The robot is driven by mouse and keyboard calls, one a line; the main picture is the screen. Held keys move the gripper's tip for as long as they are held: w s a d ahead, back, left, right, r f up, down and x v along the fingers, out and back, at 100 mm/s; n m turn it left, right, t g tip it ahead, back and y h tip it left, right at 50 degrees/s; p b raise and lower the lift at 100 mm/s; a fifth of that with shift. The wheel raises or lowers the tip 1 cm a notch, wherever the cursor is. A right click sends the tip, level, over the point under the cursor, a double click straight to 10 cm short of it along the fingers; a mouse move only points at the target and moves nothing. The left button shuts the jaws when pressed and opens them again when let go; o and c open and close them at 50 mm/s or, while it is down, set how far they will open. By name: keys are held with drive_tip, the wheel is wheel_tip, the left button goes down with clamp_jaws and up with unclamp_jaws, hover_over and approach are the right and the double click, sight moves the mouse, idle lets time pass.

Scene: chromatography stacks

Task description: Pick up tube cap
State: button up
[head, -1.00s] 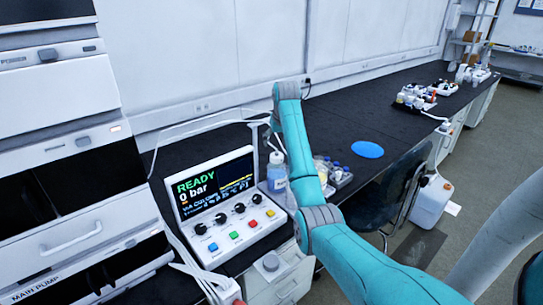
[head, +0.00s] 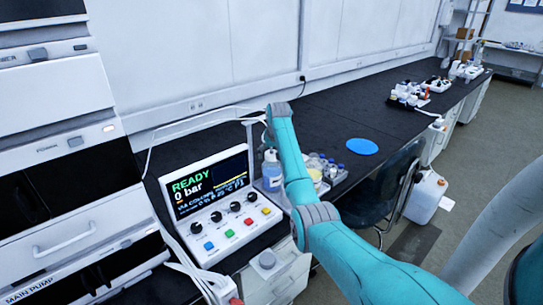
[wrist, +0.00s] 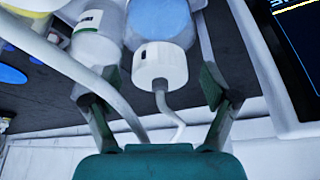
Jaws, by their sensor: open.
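The tube cap (wrist: 160,68) is white, with a thin white tube leaving it, and sits on a bottle with blue on its body (wrist: 160,18). In the wrist view, my gripper (wrist: 158,88) is open, with one dark finger on each side of the cap. Gaps show between the fingers and the cap, and I cannot see any contact. In the head view the bottle (head: 272,172) stands on the dark bench just left of my teal arm. My gripper is not clearly seen there.
A control box with a screen (head: 210,183) stands close left of the bottle. Several small bottles (head: 328,166) stand right of my arm. A white-capped bottle (wrist: 97,35) is near the left finger in the wrist view. A blue disc (head: 362,146) lies on clear bench (head: 330,125).

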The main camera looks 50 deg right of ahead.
drive_tip(key=c, duration=1.3)
drive_tip(key=shift+r, duration=0.1)
